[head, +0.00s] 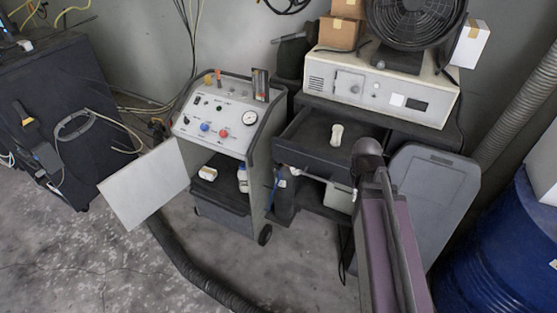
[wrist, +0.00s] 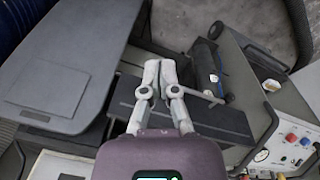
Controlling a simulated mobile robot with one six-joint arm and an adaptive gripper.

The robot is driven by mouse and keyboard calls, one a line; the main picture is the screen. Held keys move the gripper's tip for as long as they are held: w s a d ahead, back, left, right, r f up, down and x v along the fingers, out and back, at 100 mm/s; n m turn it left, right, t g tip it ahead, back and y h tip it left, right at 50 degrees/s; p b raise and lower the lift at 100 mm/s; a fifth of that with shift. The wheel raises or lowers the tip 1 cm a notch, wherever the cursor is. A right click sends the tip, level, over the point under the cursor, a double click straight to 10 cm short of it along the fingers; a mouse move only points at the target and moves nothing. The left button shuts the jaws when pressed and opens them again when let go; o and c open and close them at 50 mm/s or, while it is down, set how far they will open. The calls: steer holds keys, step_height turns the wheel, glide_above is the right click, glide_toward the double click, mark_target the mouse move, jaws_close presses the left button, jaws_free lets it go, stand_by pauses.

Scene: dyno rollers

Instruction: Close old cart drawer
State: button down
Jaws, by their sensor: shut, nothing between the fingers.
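The old cart's dark drawer (head: 305,135) stands pulled out below the beige device, with a small pale object (head: 337,134) inside it. A light handle bar (head: 325,182) runs along its front. In the wrist view, my gripper (wrist: 160,72) is shut and empty. Its fingers overlap the dark drawer front (wrist: 225,122), and the handle rod (wrist: 207,97) shows just right of the fingers. I cannot tell whether they touch it. In the head view my purple arm reaches up to the drawer's right side and hides the gripper.
A gauge cart (head: 215,130) with an open white door (head: 145,185) stands left of the drawer. A grey panel (head: 440,195) leans at the right, before a blue barrel (head: 500,250). A black hose (head: 190,265) crosses the floor. A fan (head: 415,30) and boxes sit above.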

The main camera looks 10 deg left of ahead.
mark_target(282, 151)
steer(key=w+a+f+n+t+h+b, duration=0.65)
steer(key=w+a+f+n+b, duration=0.3)
steer(key=w+n+b, duration=0.4)
steer(key=a+f+n+t+y+b, duration=0.1)
steer(key=a+n+t+b, duration=0.9)
steer(key=a+n+b, duration=0.5)
steer(key=w+a+n, duration=0.1)
steer(key=a+n, duration=0.1)
steer(key=a, duration=0.4)
steer(key=shift+a+f, duration=0.3)
steer(key=shift+f, duration=0.1)
steer(key=shift+n, duration=0.25)
steer(key=x, duration=1.4)
steer(key=shift+r, duration=0.15)
steer(key=shift+w+a, duration=0.1)
steer(key=shift+a, duration=0.05)
